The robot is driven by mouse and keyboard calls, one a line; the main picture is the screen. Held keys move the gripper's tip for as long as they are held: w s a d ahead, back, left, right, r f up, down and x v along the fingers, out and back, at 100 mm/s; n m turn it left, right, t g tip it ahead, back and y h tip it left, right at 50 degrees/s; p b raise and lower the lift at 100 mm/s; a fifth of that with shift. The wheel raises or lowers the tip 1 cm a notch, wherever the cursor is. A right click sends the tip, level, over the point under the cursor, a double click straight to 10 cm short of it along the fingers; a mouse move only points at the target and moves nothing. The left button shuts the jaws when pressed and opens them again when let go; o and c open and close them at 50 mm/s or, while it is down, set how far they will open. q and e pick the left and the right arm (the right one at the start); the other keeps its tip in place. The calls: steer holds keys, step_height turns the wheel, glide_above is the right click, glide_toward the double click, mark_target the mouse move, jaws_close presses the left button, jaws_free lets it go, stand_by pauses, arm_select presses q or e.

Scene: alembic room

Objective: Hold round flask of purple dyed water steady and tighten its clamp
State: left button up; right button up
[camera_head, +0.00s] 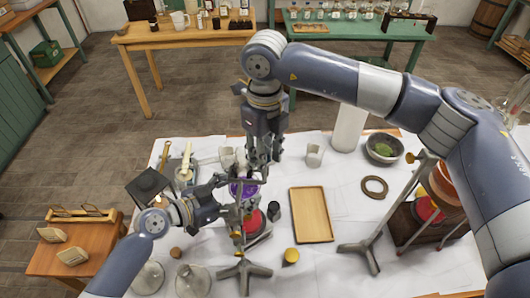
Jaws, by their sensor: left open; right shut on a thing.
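The round flask of purple water (243,189) sits in the stand near the middle of the white-covered table, above a red object. Its clamp is on the metal stand (246,270) and is mostly hidden among the grippers. My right gripper (262,165) comes down from above and is shut at the top of the flask, apparently on its neck; the exact contact is hidden. My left gripper (228,190) comes in from the lower left and is open close beside the flask and stand.
A wooden tray (312,214) lies right of the flask. A second stand (361,249) holds an orange vessel (445,186) at the right. A bowl (384,147), a ring (375,187) and a yellow knob-like piece (291,256) lie around. A wooden rack (80,215) is at the left.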

steer(key=m, duration=0.5)
steer(key=shift+m, duration=0.3)
steer(key=shift+r, duration=0.1)
stand_by(0.3)
steer(key=o, duration=1.1)
steer(key=shift+c, duration=0.2)
arm_select(q)
steer(key=shift+d, duration=0.15)
arm_select(e)
steer(key=shift+d, duration=0.1)
arm_select(q)
steer(key=shift+a, duration=0.2)
arm_select(e)
step_height(320, 180, up, 7)
steer(key=shift+r, duration=0.4)
